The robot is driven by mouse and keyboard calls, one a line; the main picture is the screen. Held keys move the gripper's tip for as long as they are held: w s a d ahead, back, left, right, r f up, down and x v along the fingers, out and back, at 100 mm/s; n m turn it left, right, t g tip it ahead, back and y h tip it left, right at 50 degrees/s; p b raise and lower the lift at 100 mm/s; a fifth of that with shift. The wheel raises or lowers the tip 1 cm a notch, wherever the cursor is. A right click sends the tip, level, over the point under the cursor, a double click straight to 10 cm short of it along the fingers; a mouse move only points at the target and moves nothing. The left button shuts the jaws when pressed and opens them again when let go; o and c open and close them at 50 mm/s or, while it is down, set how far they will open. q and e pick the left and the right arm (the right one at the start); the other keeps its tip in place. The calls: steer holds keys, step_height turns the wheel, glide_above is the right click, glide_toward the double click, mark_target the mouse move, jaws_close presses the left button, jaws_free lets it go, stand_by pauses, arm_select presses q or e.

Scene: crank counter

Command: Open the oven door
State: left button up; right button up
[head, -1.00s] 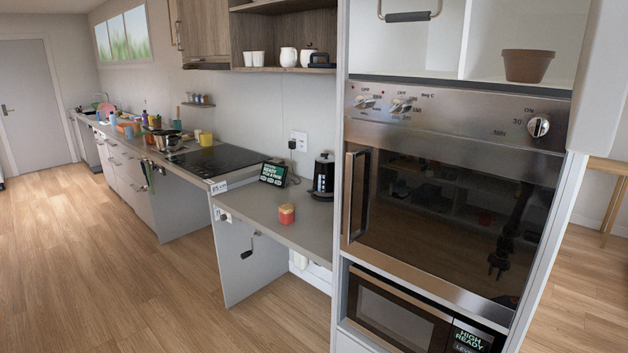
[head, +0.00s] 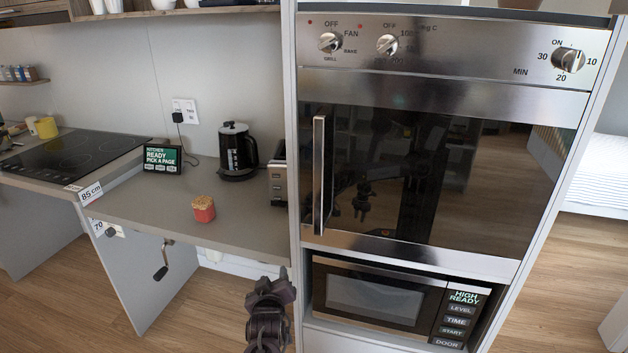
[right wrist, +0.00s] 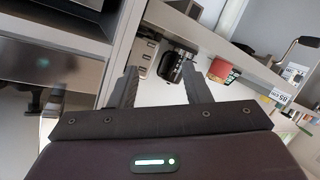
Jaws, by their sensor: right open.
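The oven (head: 430,170) is built into a tall white cabinet, and its dark glass door is shut. Its upright metal handle (head: 319,175) runs along the left side of the door. My right gripper (head: 270,278) is at the bottom centre of the head view, below and left of the handle and apart from it. In the right wrist view its two fingers (right wrist: 160,78) are spread with nothing held between them. The handle is not clearly seen in that view. My left gripper is not in view.
A microwave (head: 375,298) sits below the oven. Left is a grey counter (head: 150,205) with a crank (head: 162,262) under its front edge, holding a kettle (head: 237,152), a toaster (head: 277,183), a red jar (head: 203,209) and a small screen (head: 162,158). Oven knobs line the top panel.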

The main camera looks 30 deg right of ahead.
steer(key=d+r+m+h+b, duration=0.1)
steer(key=d+r+m+h, duration=0.1)
steer(key=r, duration=0.8)
steer(key=d+r+m+h+b, duration=0.1)
steer(key=d+r+m+h, duration=0.15)
steer(key=r, duration=0.65)
steer(key=m+g+h, duration=0.1)
steer(key=m+h, duration=0.1)
steer(key=m, duration=0.3)
glide_toward(318, 166)
steer(key=w+x, duration=0.1)
steer(key=x, duration=0.2)
steer(key=shift+s+d+r, duration=0.15)
steer(key=shift+d+r, duration=0.15)
steer(key=shift+d, duration=0.2)
steer(key=x, duration=0.5)
steer(key=shift+d+f+p, duration=0.1)
steer(key=shift+f+p, duration=0.05)
steer(key=shift+p, duration=0.25)
steer(key=shift+w+d, duration=0.45)
steer(key=shift+w, duration=0.1)
steer(key=shift+f, duration=0.1)
jaws_close()
